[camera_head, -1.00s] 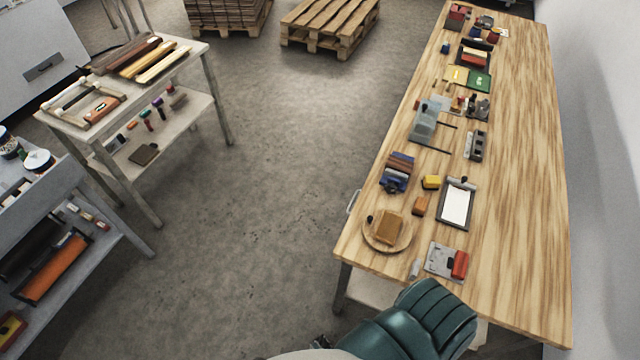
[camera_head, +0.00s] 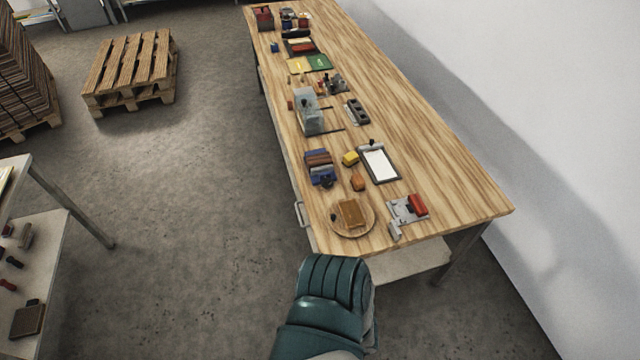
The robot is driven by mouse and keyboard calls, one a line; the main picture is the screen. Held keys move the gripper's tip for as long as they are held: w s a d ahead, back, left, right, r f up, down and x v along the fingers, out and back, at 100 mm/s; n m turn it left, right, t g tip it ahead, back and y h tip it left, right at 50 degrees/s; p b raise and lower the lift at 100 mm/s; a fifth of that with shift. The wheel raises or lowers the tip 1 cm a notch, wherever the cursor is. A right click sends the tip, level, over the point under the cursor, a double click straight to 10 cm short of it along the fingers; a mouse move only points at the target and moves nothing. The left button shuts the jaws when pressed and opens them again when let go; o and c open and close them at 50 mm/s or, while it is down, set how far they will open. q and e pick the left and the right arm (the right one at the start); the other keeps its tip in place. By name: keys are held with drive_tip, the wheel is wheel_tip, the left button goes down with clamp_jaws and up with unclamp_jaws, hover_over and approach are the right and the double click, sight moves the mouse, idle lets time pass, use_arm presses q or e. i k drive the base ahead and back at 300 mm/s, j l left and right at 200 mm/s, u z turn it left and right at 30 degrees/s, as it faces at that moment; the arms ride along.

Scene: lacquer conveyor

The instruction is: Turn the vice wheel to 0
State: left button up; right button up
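A grey block-like device (camera_head: 309,112) with thin dark bars to its right stands at the left edge of the long wooden table (camera_head: 435,180). A blue and brown device (camera_head: 320,167) with a dark round knob at its front stands nearer on the same edge. Either may be the vice; I cannot tell which at this size. No wheel markings or 0 can be read. A teal padded part of my own body shows at the bottom centre, just short of the table's near end. Neither of my grippers is in view.
On the table are a round wooden board (camera_head: 352,231), a clipboard (camera_head: 379,165) and a red-handled grey device (camera_head: 408,208). A pallet (camera_head: 130,65) and a shelf (camera_head: 60,215) stand left. The floor between shelf and table is clear. A white wall is at right.

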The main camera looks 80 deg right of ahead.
sight(327, 183)
drive_tip(key=i+z, duration=0.25)
drive_tip(key=z, duration=0.2)
drive_tip(key=i+z, duration=0.25)
drive_tip(key=z, duration=0.2)
drive_tip(key=i+j+z, duration=0.1)
drive_tip(key=i+z, duration=0.15)
drive_tip(key=z, duration=0.2)
drive_tip(key=i+j+z, duration=0.2)
drive_tip(key=z, duration=0.25)
